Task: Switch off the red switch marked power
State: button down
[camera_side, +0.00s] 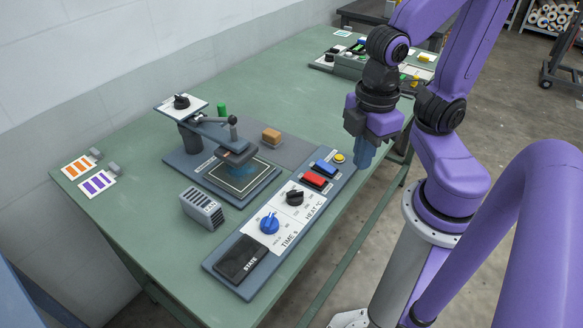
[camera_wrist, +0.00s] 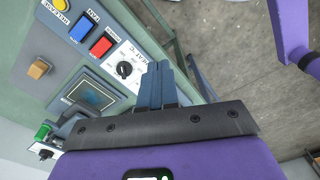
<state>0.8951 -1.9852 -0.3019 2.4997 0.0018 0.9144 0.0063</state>
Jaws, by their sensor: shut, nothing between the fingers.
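The red switch (camera_side: 314,180) sits on the long blue-grey control panel, between a blue switch (camera_side: 326,168) and a black dial. It also shows in the wrist view (camera_wrist: 101,46), with a small label beside it too blurred to read surely. Which way its rocker is tipped I cannot tell. My gripper (camera_side: 362,163) points down with its blue fingers together and empty, to the right of the panel's far end near the table's front edge. In the wrist view the fingertips (camera_wrist: 163,66) lie right of the red switch, apart from it.
A yellow button (camera_side: 339,157) is beyond the blue switch. The heat dial (camera_side: 294,197), blue time dial (camera_side: 270,223) and state display (camera_side: 241,259) lie toward the near end. The press (camera_side: 233,153) with its lever stands left of the panel.

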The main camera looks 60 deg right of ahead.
jog(key=w+m, duration=0.5)
jog(key=w, duration=0.1)
jog(key=m, duration=0.7)
send_over(307, 174)
jog(key=shift+f, duration=0.25)
notch_tip(307, 174, down, 14)
dwell(0.5)
